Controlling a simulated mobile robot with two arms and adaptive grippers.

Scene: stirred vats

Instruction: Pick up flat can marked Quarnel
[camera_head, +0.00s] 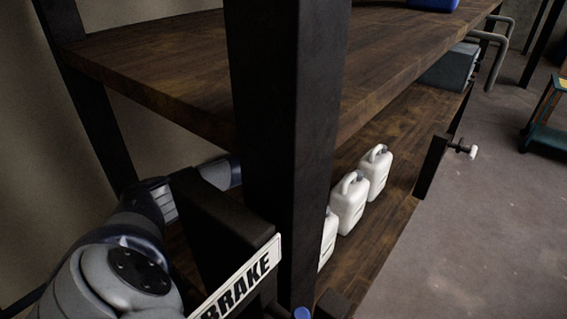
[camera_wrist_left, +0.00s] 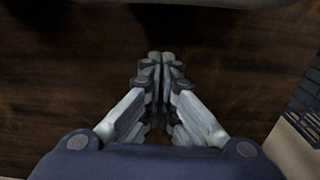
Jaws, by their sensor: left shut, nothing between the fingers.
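No flat can marked Quarnel can be made out in either view. In the left wrist view my left gripper (camera_wrist_left: 161,58) is shut with nothing between its fingers. Its fingertips are over a dark brown wooden surface (camera_wrist_left: 60,95). A pale, blurred shape (camera_wrist_left: 200,3) crosses the top edge of that view; I cannot tell what it is. In the head view my left arm comes in from the left and passes behind a black post, which hides the gripper. My right gripper is not in view.
The black post (camera_head: 285,110) stands in front of a wooden upper shelf (camera_head: 165,65). White jugs (camera_head: 349,204) stand in a row on the lower shelf (camera_head: 400,150). A sign reading BRAKE (camera_head: 240,283) is at the bottom. A blue object (camera_head: 433,4) sits on the upper shelf. Open floor lies right.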

